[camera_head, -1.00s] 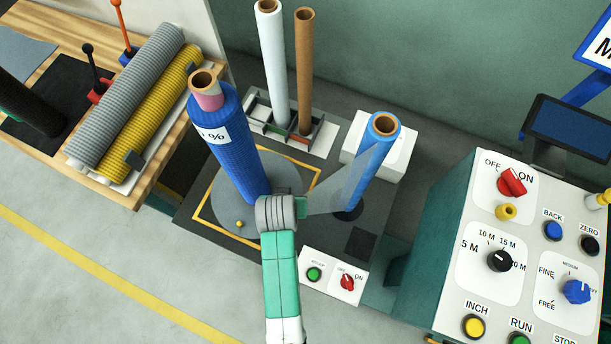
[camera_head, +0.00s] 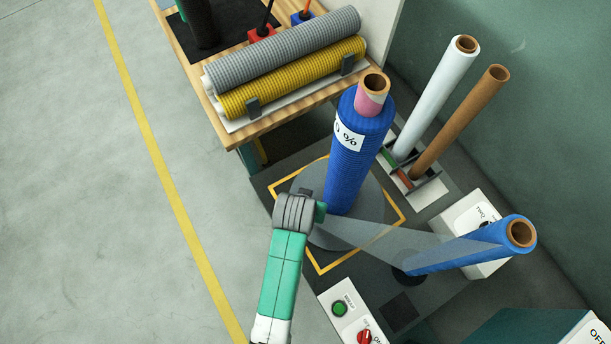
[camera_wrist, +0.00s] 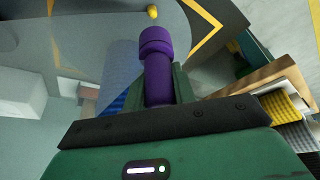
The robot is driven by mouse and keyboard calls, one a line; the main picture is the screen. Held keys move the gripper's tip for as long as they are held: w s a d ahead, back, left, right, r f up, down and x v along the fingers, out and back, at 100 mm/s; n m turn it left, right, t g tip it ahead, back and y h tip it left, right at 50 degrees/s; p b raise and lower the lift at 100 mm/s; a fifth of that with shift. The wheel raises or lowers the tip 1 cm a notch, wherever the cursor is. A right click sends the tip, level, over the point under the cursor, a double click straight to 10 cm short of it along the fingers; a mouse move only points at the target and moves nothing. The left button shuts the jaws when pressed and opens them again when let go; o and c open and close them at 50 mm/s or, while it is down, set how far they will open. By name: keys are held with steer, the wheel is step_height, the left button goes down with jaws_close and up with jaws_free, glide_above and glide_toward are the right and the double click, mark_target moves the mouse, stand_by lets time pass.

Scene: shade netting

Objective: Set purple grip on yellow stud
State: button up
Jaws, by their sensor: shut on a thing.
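The purple grip (camera_wrist: 158,65) is held between the two dark green fingers of my gripper (camera_wrist: 161,88) in the wrist view, its knobbed end pointing away from the palm. The yellow stud (camera_wrist: 153,12) shows at the top of the wrist view, just beyond the grip's end and apart from it in the picture. In the head view my gripper (camera_head: 321,211) is mostly hidden behind my grey wrist, over the near left part of the round grey turntable (camera_head: 376,192). The grip and stud cannot be made out there.
A tall blue wrapped roll (camera_head: 352,160) stands on the turntable, close to my gripper. Translucent film (camera_head: 395,240) stretches from near my wrist to the blue film roll (camera_head: 462,252). A bench with grey and yellow rolls (camera_head: 300,78) stands behind. The floor at left is clear.

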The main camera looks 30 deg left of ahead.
steer(key=shift+f, duration=0.45)
steer(key=shift+f+b, duration=0.95)
steer(key=shift+f, duration=1.1)
steer(key=shift+f+p, duration=0.35)
steer(key=shift+f, duration=0.5)
steer(key=shift+f, duration=0.15)
steer(key=shift+f+b, duration=0.4)
steer(key=shift+f, duration=0.3)
